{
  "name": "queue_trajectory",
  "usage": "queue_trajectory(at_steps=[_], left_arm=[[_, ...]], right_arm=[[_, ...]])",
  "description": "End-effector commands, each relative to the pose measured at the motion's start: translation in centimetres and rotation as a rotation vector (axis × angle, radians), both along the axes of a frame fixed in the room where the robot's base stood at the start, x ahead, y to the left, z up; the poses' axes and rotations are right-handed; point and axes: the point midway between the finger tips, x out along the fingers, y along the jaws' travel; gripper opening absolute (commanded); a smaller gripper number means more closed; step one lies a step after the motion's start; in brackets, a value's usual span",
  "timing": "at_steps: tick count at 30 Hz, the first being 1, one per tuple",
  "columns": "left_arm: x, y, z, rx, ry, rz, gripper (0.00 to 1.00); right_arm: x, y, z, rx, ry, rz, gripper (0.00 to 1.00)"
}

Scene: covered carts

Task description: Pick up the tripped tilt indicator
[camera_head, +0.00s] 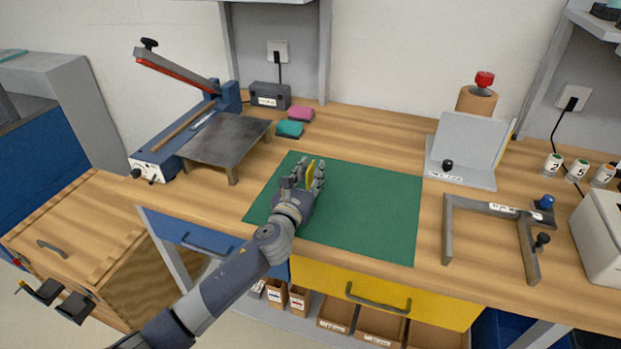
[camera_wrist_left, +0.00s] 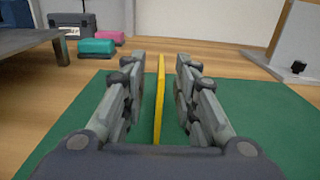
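A thin yellow plate (camera_head: 309,171) stands upright on or just above the green mat. Its face is mostly turned away, so I cannot tell any marking or whether it is tripped. In the left wrist view the plate (camera_wrist_left: 159,100) shows edge-on between my fingers. My left gripper (camera_head: 307,176) is open around it, over the mat's left part. The left gripper's fingers (camera_wrist_left: 159,90) have a visible gap on each side of the plate. My right gripper is in neither view.
The green mat (camera_head: 375,210) is otherwise clear. A heat sealer (camera_head: 180,132) and metal stand (camera_head: 228,143) are left; pink (camera_head: 300,114) and teal (camera_head: 289,129) blocks lie behind. A grey angle fixture (camera_head: 468,150) and U-shaped frame (camera_head: 492,207) stand right.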

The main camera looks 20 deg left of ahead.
Motion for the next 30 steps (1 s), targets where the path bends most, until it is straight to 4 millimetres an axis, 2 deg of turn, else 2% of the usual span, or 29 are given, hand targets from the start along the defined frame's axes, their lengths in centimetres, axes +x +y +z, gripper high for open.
queue_trajectory(at_steps=[6,10,23,30], left_arm=[[0.0,0.0,0.0,0.000,0.000,0.000,0.28],[0.0,0.0,0.0,0.000,0.000,0.000,0.00],[0.0,0.0,0.1,0.001,-0.001,0.000,0.00],[0.0,0.0,2.1,0.003,-0.004,0.000,0.00]], right_arm=[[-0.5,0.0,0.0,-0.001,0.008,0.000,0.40],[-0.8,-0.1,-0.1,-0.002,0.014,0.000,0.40],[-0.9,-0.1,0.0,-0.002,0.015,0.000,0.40],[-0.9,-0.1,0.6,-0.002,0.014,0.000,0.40]])
